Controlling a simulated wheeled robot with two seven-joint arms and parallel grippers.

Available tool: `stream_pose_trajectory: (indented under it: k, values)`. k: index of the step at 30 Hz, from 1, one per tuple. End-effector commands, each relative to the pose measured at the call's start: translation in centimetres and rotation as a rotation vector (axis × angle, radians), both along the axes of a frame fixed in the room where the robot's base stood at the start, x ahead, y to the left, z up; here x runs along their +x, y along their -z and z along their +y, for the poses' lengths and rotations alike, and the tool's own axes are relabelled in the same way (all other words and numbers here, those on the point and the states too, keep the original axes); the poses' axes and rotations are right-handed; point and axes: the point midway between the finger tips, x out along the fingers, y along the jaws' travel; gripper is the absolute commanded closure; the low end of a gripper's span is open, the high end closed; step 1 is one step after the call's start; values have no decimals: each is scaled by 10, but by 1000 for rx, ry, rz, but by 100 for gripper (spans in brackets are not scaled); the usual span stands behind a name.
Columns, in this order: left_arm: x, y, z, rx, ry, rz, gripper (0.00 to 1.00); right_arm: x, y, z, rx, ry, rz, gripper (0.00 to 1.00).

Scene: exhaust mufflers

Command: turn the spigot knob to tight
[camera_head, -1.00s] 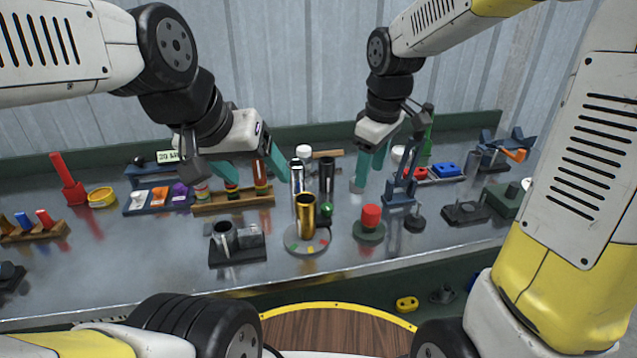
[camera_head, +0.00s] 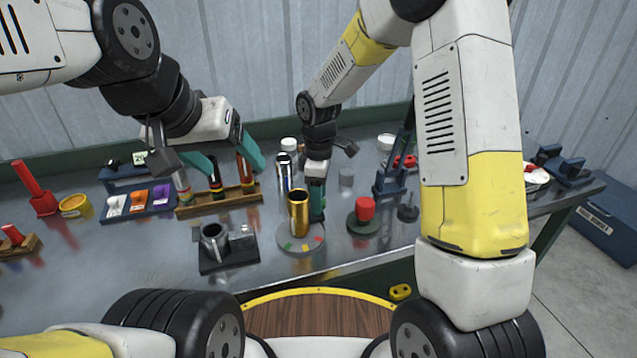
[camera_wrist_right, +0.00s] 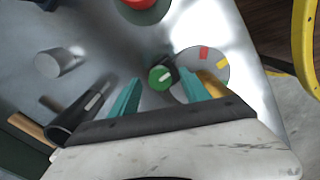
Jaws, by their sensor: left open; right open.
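The green spigot knob (camera_wrist_right: 159,77) has a white line across its face in the right wrist view. It sits on a dark fitting beside a gold cylinder (camera_head: 298,212), which stands upright on a grey round base (camera_head: 299,240) with coloured patches. My right gripper (camera_wrist_right: 160,78) is open, with one teal finger on each side of the knob near the tips; I cannot tell whether they touch it. In the head view my right gripper (camera_head: 317,202) is low behind the gold cylinder and the knob is hidden. My left gripper (camera_head: 238,174) is open and empty above the wooden rack.
A red knob on a green base (camera_head: 364,210) stands right of the gold cylinder. A dark block with a metal pipe (camera_head: 229,246) stands to its left. A chrome cylinder (camera_head: 284,172) and the wooden rack (camera_head: 220,203) are behind. The bench front is mostly clear.

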Motion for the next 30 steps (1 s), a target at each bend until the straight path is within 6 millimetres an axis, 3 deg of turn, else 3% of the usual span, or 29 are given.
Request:
stream_pose_trajectory:
  k: [10,18,30]
  values:
    - [0,0,0,0,0,0,26,0,5,0,1,1,-1,46]
    - [0,0,0,0,0,0,26,0,5,0,1,2,-1,99]
    - [0,0,0,0,0,0,26,0,5,0,1,61,-1,100]
